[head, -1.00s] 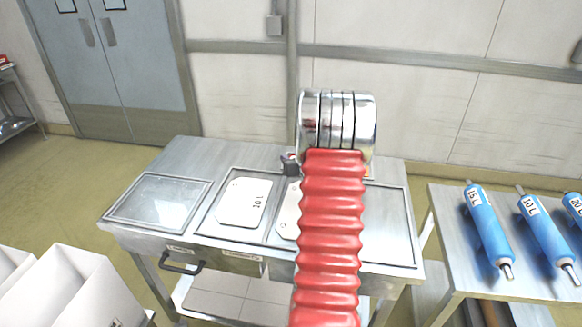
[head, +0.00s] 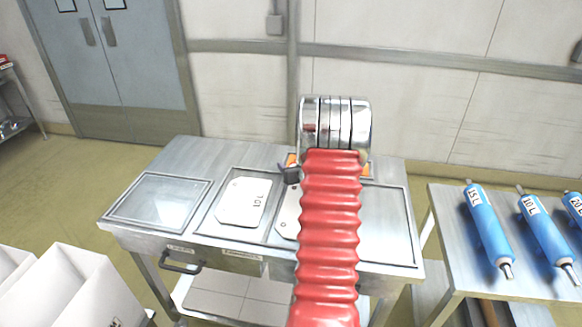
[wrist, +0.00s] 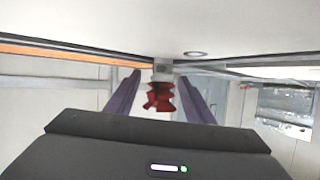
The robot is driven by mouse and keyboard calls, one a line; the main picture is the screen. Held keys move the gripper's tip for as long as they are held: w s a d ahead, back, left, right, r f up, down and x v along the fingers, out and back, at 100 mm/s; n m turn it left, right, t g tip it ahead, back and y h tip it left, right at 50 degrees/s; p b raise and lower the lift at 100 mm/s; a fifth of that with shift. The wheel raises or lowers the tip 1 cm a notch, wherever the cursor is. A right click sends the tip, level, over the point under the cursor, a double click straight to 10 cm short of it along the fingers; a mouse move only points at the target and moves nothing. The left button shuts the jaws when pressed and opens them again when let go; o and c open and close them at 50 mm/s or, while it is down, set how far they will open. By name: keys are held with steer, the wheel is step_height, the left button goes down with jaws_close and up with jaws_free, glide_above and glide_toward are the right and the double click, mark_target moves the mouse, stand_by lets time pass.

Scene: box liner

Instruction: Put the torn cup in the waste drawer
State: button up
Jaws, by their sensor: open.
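In the wrist view a small red bellows-shaped cup (wrist: 159,97) hangs below a grey fitting (wrist: 163,70). It appears between the two purple fingers of my open gripper (wrist: 160,78); I cannot tell whether it is level with the fingertips or beyond them. No contact with the fingers shows, and I cannot make out a tear. In the head view my red-sleeved arm hides the cup. A drawer front with a black handle (head: 182,267) is at the bench's left; it looks shut, and its label is too small to read.
An orange strip (head: 366,170) shows behind my arm. Blue cylinders (head: 488,227) lie on the right table. White bins (head: 75,285) stand at lower left.

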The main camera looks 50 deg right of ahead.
steer(key=shift+r, duration=0.1)
steer(key=v, duration=1.2)
steer(key=shift+r, duration=0.1)
stand_by(0.8)
